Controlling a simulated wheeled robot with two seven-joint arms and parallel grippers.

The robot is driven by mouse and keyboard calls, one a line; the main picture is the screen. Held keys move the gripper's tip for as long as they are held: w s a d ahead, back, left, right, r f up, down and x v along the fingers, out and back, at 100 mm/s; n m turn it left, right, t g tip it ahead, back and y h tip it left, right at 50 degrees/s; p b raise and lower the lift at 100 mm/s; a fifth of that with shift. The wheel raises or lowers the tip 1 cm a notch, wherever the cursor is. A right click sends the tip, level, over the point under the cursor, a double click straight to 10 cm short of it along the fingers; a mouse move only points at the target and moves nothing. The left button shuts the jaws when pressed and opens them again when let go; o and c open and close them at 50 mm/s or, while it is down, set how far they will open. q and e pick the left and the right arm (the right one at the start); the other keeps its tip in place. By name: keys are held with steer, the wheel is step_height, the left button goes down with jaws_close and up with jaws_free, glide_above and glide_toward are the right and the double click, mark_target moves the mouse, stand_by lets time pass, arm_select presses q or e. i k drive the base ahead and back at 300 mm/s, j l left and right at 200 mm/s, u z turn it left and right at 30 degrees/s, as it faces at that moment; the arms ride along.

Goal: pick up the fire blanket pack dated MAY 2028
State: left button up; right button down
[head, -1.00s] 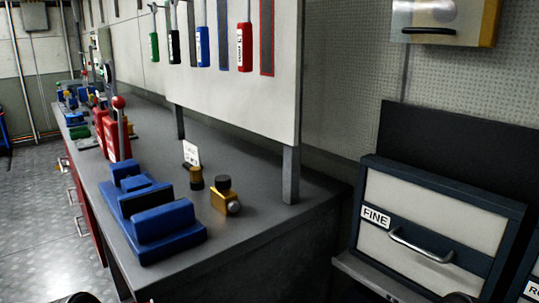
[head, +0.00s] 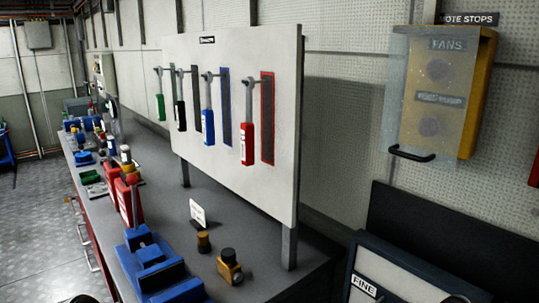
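No pack with a readable MAY 2028 date shows in the head view. Red box-like items (head: 122,200) with pale labels stand on the workbench at left, behind the blue vise-like block. Their labels are too small to read, and I cannot tell whether they are fire blanket packs. Neither gripper can be made out. Only small dark rounded shapes show at the bottom edge, and I cannot tell what parts they are.
The grey workbench (head: 250,253) runs along the wall, holding a blue vise-like block (head: 152,262) and brass fittings (head: 229,267). A white board (head: 282,75) carries hanging coloured-handled tools. A covered FANS stop box (head: 430,95) hangs right, above a FINE-labelled cabinet (head: 395,275).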

mark_target(124, 193)
steer(key=u, duration=2.4)
steer(key=i+l+u, duration=0.1)
steer(key=i, duration=1.15)
steer(key=i+u, duration=0.2)
steer(key=i, duration=1.35)
steer(key=z, duration=3.35)
